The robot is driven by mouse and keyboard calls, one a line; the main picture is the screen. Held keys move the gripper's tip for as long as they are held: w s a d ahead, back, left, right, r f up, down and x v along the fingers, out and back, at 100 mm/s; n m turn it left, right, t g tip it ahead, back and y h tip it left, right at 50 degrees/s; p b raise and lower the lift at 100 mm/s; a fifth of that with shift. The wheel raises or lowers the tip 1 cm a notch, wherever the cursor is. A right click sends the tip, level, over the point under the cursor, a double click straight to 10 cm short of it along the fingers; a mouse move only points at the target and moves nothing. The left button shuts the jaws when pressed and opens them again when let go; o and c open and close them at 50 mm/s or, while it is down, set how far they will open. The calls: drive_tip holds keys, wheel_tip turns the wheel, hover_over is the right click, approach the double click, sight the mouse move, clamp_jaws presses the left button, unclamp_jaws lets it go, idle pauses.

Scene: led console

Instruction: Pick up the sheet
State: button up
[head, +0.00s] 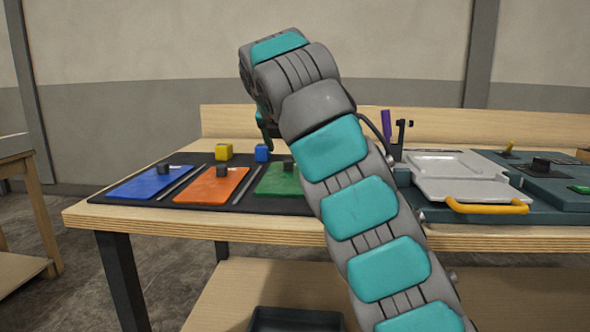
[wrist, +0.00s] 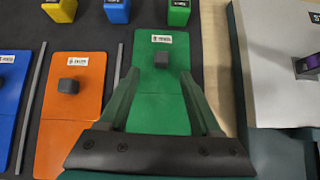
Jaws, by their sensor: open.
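Three flat sheets lie side by side on a dark mat: a blue sheet (head: 150,184), an orange sheet (head: 212,188) and a green sheet (head: 277,181). Each has a small dark knob on top. In the wrist view, my gripper (wrist: 159,71) is open above the green sheet (wrist: 162,101). Its fingertips appear either side of the green sheet's knob (wrist: 161,60), with nothing held; the height gap is hard to judge. The orange sheet (wrist: 72,105) is to the left. In the head view, my arm hides most of the gripper and part of the green sheet.
Yellow (wrist: 60,8), blue (wrist: 117,10) and green (wrist: 179,12) blocks stand behind the sheets. Thin grey strips (head: 181,182) separate the sheets. A console with a pale lid (head: 458,187) and yellow handle (head: 487,208) is to the right. A purple upright piece (head: 387,124) stands behind.

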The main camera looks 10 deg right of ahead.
sight(288, 160)
drive_tip(key=shift+w+d+f, duration=0.2)
drive_tip(key=shift+w+f, duration=0.05)
drive_tip(key=shift+w, duration=0.05)
drive_tip(key=shift+x, duration=3.6)
clamp_jaws()
